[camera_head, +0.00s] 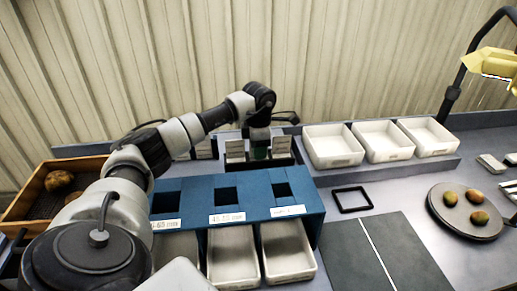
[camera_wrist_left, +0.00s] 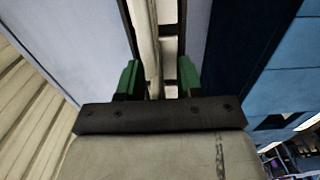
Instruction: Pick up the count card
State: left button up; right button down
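White cards stand upright in a dark rack (camera_head: 262,163) behind the blue grader. One card (camera_head: 235,150) shows left of my left gripper (camera_head: 259,152), and another card (camera_head: 281,145) shows right of it. Small print on the cards is unreadable, so I cannot tell which is the count card. My left gripper points down into the rack. In the left wrist view its green fingertips (camera_wrist_left: 158,80) are apart, and a pale card edge (camera_wrist_left: 151,45) stands between them, nearer the left finger. I cannot see clear contact on both sides. My right gripper is not in view.
The blue grader (camera_head: 198,190) has openings and white bins (camera_head: 233,255) in front. Three white trays (camera_head: 333,147) stand back right. A black frame (camera_head: 351,200), a dark mat (camera_head: 385,255) and a round plate (camera_head: 455,222) with potatoes lie right. A wooden crate (camera_head: 22,203) is left.

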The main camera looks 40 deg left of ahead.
pick_arm(q)
grip_shut()
jog(key=shift+r, duration=0.1)
